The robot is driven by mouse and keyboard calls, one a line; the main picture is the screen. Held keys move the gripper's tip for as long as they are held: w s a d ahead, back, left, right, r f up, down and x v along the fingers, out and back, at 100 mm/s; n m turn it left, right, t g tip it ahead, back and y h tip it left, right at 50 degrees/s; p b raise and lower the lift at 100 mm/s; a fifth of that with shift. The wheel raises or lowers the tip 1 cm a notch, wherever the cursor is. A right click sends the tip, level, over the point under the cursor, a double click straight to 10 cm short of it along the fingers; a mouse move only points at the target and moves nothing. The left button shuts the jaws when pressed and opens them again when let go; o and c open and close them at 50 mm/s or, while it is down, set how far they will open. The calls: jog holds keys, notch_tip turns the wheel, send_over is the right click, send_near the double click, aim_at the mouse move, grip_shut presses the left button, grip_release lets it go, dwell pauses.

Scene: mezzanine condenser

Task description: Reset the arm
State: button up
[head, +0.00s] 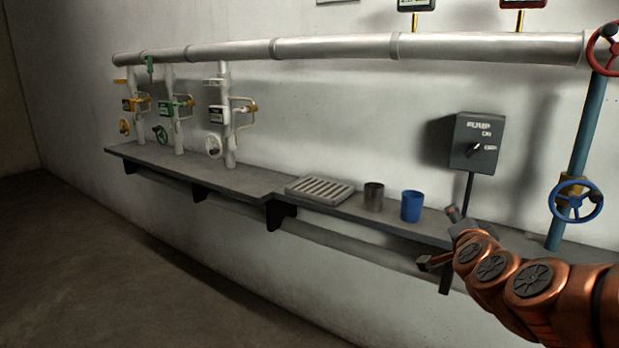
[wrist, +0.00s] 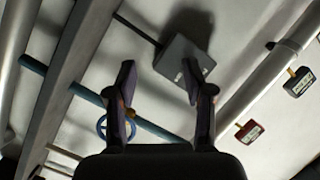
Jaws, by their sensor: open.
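My copper-coloured arm (head: 530,280) reaches in from the lower right of the head view. My gripper (head: 441,238) is at its end, by the front edge of the shelf, to the right of the blue cup. In the wrist view my gripper (wrist: 159,78) has its two fingers spread apart with nothing between them. The grey pump switch box (wrist: 187,55) shows beyond the fingertips there. No object is held.
The grey shelf (head: 250,188) runs along the wall, carrying a slatted tray (head: 320,190), a dark cup (head: 374,196) and a blue cup (head: 411,205). The pump box (head: 476,143) and a blue valve wheel (head: 576,201) are near my arm. The floor at left is clear.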

jog(key=s+a+f+n+g+y, duration=0.35)
jog(key=a+f+n, duration=0.2)
jog(key=a, duration=0.35)
jog(key=s+a+f+n+g+y, duration=0.35)
jog(key=s+a+f, duration=0.2)
jog(key=a, duration=0.35)
jog(key=s+a+f+n+g, duration=0.15)
jog(key=s+f+g, duration=0.3)
jog(key=s, duration=0.65)
jog(key=s+f+n+g, duration=0.3)
jog(key=s+f+g, duration=0.15)
jog(key=s, duration=0.55)
jog(key=s+d+g+h, duration=0.2)
jog(key=s, duration=0.6)
notch_tip(320, 180, up, 22)
jog(key=s+p, duration=0.1)
jog(key=p, duration=1.9)
jog(key=shift+a+r+n+t+p, duration=0.15)
jog(key=shift+r+n+t+p, duration=0.15)
jog(key=shift+n+p, duration=0.15)
jog(key=shift+f, duration=0.1)
